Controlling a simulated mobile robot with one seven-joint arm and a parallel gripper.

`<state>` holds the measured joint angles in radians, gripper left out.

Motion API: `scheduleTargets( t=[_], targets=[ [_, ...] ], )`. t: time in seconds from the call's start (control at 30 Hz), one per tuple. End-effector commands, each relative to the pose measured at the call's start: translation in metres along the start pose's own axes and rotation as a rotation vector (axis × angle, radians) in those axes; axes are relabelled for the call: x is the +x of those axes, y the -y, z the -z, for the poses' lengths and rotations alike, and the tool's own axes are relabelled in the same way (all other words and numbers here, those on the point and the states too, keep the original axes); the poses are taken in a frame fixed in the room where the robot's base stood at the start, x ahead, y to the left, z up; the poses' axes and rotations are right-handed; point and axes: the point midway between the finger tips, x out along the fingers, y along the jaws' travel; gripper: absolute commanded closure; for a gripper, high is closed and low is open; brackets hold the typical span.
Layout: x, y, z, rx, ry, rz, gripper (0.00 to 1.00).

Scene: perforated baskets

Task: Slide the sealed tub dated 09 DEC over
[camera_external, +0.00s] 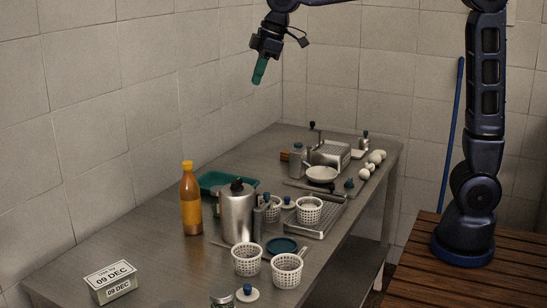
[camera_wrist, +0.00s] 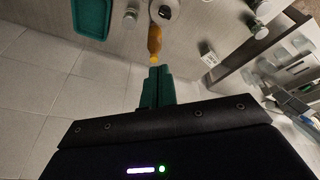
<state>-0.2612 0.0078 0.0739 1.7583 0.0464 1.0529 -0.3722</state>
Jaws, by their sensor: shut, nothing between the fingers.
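The tub dated 09 DEC (camera_external: 112,282) is a small pale box with a white label on top and the date repeated on its front. It sits on the steel table near the front left corner, apart from other things. A small pale box with dark marks in the wrist view (camera_wrist: 207,51) looks like the same tub, but its print is too small to read. My gripper (camera_external: 259,72) has teal fingers and is shut and empty. It is high above the far part of the table, well away from the tub. Its fingers also show in the wrist view (camera_wrist: 158,82).
An orange bottle (camera_external: 191,205) and a steel canister (camera_external: 237,215) stand behind the tub, right of it. White perforated baskets (camera_external: 287,270), a green tray (camera_external: 213,180) and a wire rack (camera_external: 322,217) crowd the middle. Bare table lies around the tub; the tiled wall is at left.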

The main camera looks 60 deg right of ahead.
Motion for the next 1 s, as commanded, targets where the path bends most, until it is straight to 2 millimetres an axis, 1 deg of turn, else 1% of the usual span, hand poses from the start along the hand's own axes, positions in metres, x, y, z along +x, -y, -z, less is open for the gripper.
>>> scheduleTargets(
  t=[0.03, 0.1, 0.27, 0.3, 0.37, 0.5, 0.67, 0.8, 0.87, 1.0],
  targets=[
    [0.009, 0.003, 0.018, -0.028, 0.002, 0.011, 1.0],
    [0.02, 0.007, 0.042, -0.064, 0.002, 0.023, 1.0],
    [0.048, 0.021, 0.092, -0.151, 0.003, 0.054, 1.0],
    [0.055, 0.025, 0.105, -0.171, 0.003, 0.062, 1.0],
    [0.067, 0.03, 0.123, -0.202, 0.003, 0.074, 1.0],
    [0.097, 0.047, 0.163, -0.273, 0.0, 0.101, 1.0],
    [0.134, 0.071, 0.205, -0.355, -0.003, 0.135, 1.0],
    [0.169, 0.095, 0.238, -0.423, -0.007, 0.165, 1.0],
    [0.184, 0.106, 0.252, -0.453, -0.01, 0.178, 1.0],
    [0.222, 0.133, 0.279, -0.519, -0.014, 0.207, 1.0]
  ],
)
